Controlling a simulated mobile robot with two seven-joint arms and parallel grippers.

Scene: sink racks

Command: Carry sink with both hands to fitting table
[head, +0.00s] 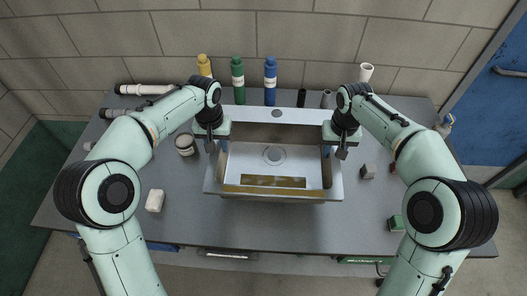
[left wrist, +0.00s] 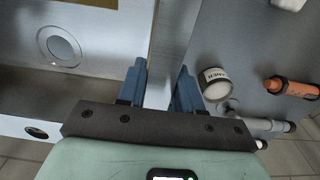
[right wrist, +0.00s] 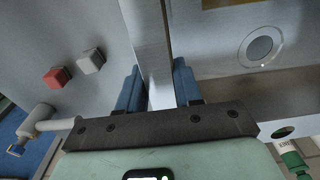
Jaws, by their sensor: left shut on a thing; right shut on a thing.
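The sink (head: 230,186) is a grey metal basin with a round drain and a brownish panel on its near inner side. It is over the grey table (head: 290,228); whether it touches the tabletop I cannot tell. My left gripper (head: 211,146) is shut on the sink's left wall, which shows between its blue fingers in the left wrist view (left wrist: 160,88). My right gripper (head: 341,150) is shut on the sink's right wall, seen between the fingers in the right wrist view (right wrist: 157,88). The fingertips are partly hidden in the head view.
Yellow (head: 204,66), green (head: 238,80) and blue (head: 270,80) bottles stand behind the sink. A round tin (head: 185,144) and a pale block (head: 154,200) lie left. A grey block (head: 367,171) and a green block (head: 396,223) lie right. A brick wall (head: 300,35) is behind.

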